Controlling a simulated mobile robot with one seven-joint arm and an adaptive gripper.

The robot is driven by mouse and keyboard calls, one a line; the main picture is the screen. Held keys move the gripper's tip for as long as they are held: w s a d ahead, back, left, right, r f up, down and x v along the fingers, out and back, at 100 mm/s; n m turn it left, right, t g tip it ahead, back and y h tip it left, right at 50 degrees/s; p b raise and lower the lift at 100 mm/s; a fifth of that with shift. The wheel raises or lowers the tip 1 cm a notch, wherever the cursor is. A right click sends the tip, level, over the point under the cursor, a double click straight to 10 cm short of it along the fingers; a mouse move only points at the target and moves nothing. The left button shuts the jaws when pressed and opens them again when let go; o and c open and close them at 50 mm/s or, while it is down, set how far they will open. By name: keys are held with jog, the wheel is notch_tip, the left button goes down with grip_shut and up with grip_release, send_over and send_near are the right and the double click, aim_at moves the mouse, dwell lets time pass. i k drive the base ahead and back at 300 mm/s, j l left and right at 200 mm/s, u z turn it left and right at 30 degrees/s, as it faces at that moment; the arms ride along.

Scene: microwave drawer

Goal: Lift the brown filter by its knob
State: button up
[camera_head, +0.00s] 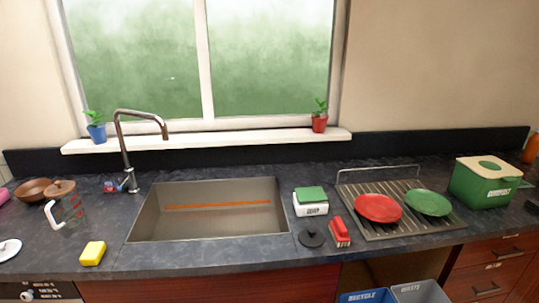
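A glass jug (72,210) with a white handle stands on the counter left of the sink. My gripper is not in view.
A steel sink (205,225) with a tall tap (128,150) is right of the jug. A yellow sponge (93,253) lies near the front edge. A white plate (8,249) lies at the left edge. A black knobbed disc (311,237) lies right of the sink.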

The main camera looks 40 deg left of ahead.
aim_at(60, 188)
jog(key=u, duration=2.55)
jog(key=i+u, duration=0.2)
jog(key=i+j+z, duration=0.2)
jog(key=i+j, duration=0.2)
jog(key=i+j+z, duration=0.2)
jog(key=i+j, duration=0.25)
jog(key=i+j+z, duration=0.25)
jog(key=i+j, duration=0.3)
jog(key=i+j+z, duration=0.2)
jog(key=i+j, duration=0.2)
jog(key=j, duration=0.2)
jog(key=i+j+z, duration=0.2)
jog(key=j, duration=0.3)
jog(key=j+z, duration=0.15)
jog(key=j, duration=0.35)
jog(key=l+u, duration=0.25)
jog(key=l, duration=0.4)
